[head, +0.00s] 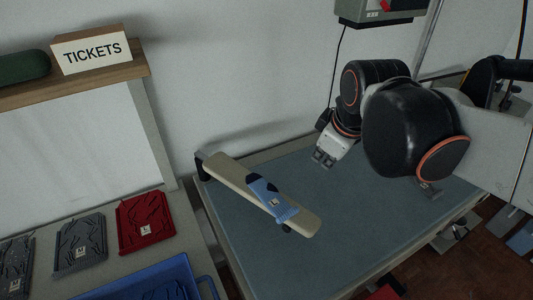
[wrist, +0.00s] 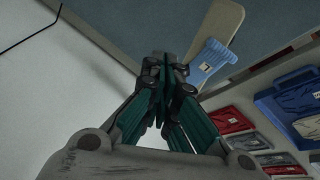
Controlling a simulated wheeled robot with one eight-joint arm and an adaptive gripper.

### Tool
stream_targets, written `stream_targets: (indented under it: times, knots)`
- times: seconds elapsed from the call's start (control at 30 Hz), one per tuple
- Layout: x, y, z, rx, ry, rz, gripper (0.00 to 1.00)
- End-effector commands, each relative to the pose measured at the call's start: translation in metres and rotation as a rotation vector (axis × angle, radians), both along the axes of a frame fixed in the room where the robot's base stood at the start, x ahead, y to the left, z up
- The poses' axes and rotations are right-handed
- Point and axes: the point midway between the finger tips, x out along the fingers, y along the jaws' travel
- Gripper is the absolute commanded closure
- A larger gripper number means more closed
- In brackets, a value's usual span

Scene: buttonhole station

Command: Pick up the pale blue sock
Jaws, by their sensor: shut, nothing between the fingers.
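The pale blue sock (head: 284,211) lies across a cream board (head: 235,176) in the head view, with dark patches at its upper end and a small white label. In the wrist view the sock (wrist: 213,55) hangs over the board (wrist: 224,20), to the right of the fingertips. My gripper (wrist: 172,70) is shut and empty, its fingers together. It is apart from the sock, and the gap in depth is hard to judge. In the head view my arm is to the right of the board.
The board stands over a grey-blue table (head: 340,230) with clear surface around it. At left are a red folded garment (head: 145,222), grey folded garments (head: 80,243) and a blue tray (head: 207,284). A shelf (head: 128,70) holds a TICKETS sign (head: 92,50). A wall is behind.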

Motion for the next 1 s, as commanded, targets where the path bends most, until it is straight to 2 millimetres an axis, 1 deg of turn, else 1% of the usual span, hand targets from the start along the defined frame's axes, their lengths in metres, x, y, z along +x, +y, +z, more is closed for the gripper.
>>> stream_targets:
  times: [0.03, 0.2, 0.33, 0.47, 0.6, 0.8, 0.9, 1.0]
  knots:
    - [0.014, 0.005, 0.007, -0.035, 0.019, 0.085, 1.0]
    - [0.055, 0.02, 0.011, -0.151, 0.085, 0.393, 1.0]
    - [0.085, 0.033, 0.009, -0.227, 0.131, 0.635, 1.0]
    - [0.115, 0.048, 0.002, -0.293, 0.172, 0.881, 1.0]
    - [0.145, 0.064, -0.012, -0.349, 0.211, 1.151, 1.0]
    - [0.181, 0.087, -0.038, -0.401, 0.252, 1.518, 1.0]
    - [0.192, 0.096, -0.052, -0.413, 0.262, 1.664, 1.0]
    - [0.2, 0.103, -0.061, -0.419, 0.267, 1.767, 1.0]
